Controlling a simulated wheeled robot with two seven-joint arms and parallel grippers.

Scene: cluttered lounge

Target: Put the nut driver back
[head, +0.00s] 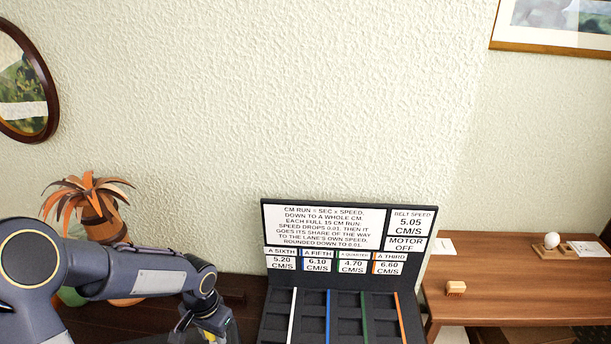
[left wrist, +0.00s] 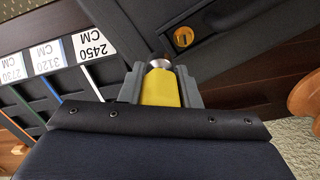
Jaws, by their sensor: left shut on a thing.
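My left gripper (head: 212,334) is low in the head view, left of the black lane board (head: 311,322). In the left wrist view the left gripper (left wrist: 161,82) is shut on a yellow piece with a silver metal end, which looks like the nut driver (left wrist: 160,90). Its far end is hidden. Just beyond the metal end, a dark panel (left wrist: 235,28) carries a yellow-rimmed round spot (left wrist: 183,37); the driver appears apart from it. A little yellow shows at the gripper in the head view. My right gripper is out of view.
The board's upright sign (head: 325,228) stands behind lanes marked white, blue, green and orange. A potted plant (head: 100,218) stands behind my left arm. At right, a wooden table (head: 500,294) holds a brush-like block (head: 455,288) and a white ball on a stand (head: 551,241).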

